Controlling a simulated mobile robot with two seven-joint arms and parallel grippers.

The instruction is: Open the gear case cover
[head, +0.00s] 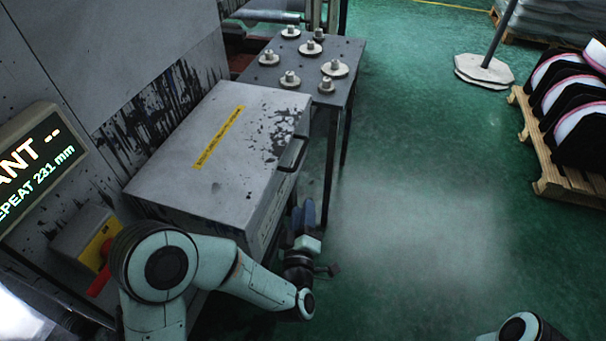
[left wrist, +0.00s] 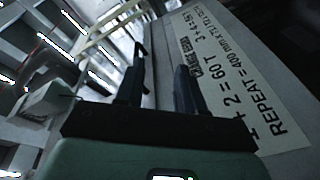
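The gear case cover (head: 170,175) is a grey, worn lid with a yellow label strip. It looks shut. A dark bar handle (head: 293,153) runs along its right edge. My left gripper (head: 303,218) is below the handle, by the case's front side, apart from the handle. In the left wrist view my left gripper (left wrist: 161,62) has its two dark fingers spread, with no handle seen between them. A white printed plate (left wrist: 235,85) is on the grey face just right of the fingers. My right gripper is not in view; only part of that arm shows at lower right.
A dark table (head: 345,60) with several gears (head: 334,68) stands just behind the case. A lit display (head: 38,165) and a red switch handle (head: 101,270) are at left. A pallet (head: 560,180) with film rolls is at right. The green floor (head: 430,200) between is clear.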

